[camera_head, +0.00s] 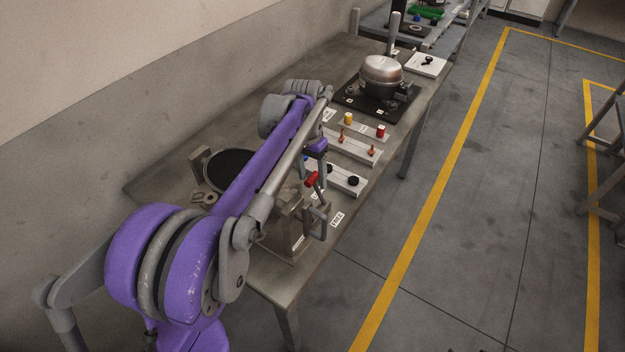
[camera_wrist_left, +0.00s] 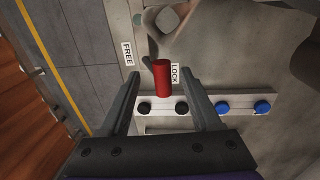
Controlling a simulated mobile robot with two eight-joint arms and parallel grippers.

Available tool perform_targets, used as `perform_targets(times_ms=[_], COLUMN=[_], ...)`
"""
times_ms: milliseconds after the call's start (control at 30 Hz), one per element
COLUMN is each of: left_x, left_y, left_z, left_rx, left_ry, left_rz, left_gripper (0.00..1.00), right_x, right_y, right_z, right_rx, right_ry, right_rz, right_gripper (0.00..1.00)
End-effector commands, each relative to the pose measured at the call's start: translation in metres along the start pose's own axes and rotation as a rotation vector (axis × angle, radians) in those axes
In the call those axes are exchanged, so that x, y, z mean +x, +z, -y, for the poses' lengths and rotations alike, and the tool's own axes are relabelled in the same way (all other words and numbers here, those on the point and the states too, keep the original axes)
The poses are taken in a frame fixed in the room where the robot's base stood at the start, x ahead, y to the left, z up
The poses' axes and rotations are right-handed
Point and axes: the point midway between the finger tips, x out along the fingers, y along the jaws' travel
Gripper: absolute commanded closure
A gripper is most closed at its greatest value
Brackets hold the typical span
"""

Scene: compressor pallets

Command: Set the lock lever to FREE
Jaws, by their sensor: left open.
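The lock lever's red grip (camera_head: 312,178) stands on a grey metal fixture (camera_head: 284,228) near the front of the bench. In the left wrist view the red grip (camera_wrist_left: 163,78) lies beside the LOCK label (camera_wrist_left: 174,73), apart from the FREE label (camera_wrist_left: 128,54). The FREE label (camera_head: 337,219) also shows in the head view, at the bench edge. My left gripper (camera_head: 313,170) is open over the lever. In the wrist view its fingertips (camera_wrist_left: 160,77) stand one on each side of the red grip, with gaps showing. Contact is not visible.
A strip with black and blue knobs (camera_wrist_left: 203,105) lies close to the fingers. Farther along the bench are a strip with orange-red levers (camera_head: 357,146), yellow and red buttons (camera_head: 364,128) and a compressor (camera_head: 381,75) on a black base.

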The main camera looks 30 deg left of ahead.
Motion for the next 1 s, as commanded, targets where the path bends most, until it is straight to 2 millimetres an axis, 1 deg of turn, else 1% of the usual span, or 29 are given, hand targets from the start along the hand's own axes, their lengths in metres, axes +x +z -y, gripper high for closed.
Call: perform_targets(times_ms=[33,167,467,567,600,833,1000], left_x=[0.007,0.015,0.017,0.017,0.017,0.017,0.017], left_y=[0.000,0.000,0.000,0.000,0.000,0.000,0.000], left_z=[0.000,0.000,0.000,0.000,0.000,0.000,0.000], left_rx=[0.000,0.000,0.000,0.000,0.000,0.000,0.000], left_ry=[0.000,0.000,0.000,0.000,0.000,0.000,-0.001], left_rz=[0.000,0.000,0.000,0.000,0.000,0.000,0.000], left_gripper=[0.35,0.35,0.35,0.52,0.59,1.00,1.00], right_x=[0.001,0.001,0.001,0.001,0.001,0.001,0.001], right_y=[0.001,0.001,0.001,0.001,0.001,0.001,0.001], right_z=[0.000,0.000,0.000,0.000,0.000,0.000,0.000], right_rx=[0.000,0.000,0.000,0.000,0.000,0.000,0.000], right_ry=[0.000,0.000,0.000,0.000,0.000,0.000,0.000], right_rz=[0.000,0.001,0.001,0.001,0.001,0.001,0.001], right_gripper=[0.50,0.50,0.50,0.50,0.50,0.50,0.50])
